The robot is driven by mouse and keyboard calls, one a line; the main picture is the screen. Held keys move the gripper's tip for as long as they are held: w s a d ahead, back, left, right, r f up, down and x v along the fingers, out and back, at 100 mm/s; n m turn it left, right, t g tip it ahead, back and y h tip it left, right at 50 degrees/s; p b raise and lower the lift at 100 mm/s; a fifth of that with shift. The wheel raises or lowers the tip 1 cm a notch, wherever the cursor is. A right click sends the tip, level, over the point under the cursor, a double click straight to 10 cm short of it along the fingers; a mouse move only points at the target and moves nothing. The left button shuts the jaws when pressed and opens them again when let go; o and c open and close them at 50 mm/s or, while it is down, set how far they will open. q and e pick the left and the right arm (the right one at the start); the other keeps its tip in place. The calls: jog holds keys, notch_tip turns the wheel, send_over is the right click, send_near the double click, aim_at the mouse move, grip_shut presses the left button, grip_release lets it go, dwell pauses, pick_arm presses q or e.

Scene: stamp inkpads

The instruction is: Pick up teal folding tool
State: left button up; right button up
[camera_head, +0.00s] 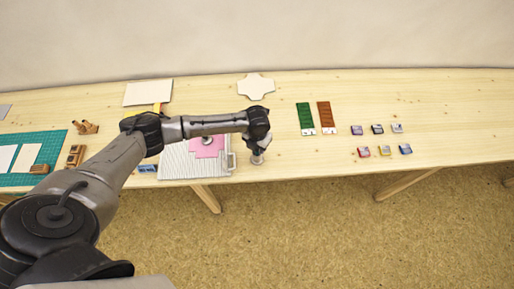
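I cannot make out a teal folding tool for certain. A small blue piece (147,169) lies at the table's front edge, left of the grey ribbed board, partly by my arm; I cannot tell what it is. My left arm reaches in from the left across the table. My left gripper (257,158) points down beside the right edge of the grey ribbed board (185,170), near the table's front edge. Its fingers are too small to tell open from shut or whether they hold anything. My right gripper is not in view.
A green cutting mat (45,147) with white cards lies at the left, near wooden blocks (75,155). A pink sheet (208,150) lies on the ribbed board. Green (305,117) and brown (325,115) strips and several small inkpads (377,129) are right. The far right table is clear.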

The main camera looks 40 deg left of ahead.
pick_arm(q)
jog(key=shift+f, duration=0.15)
jog(key=shift+c, duration=0.5)
grip_shut()
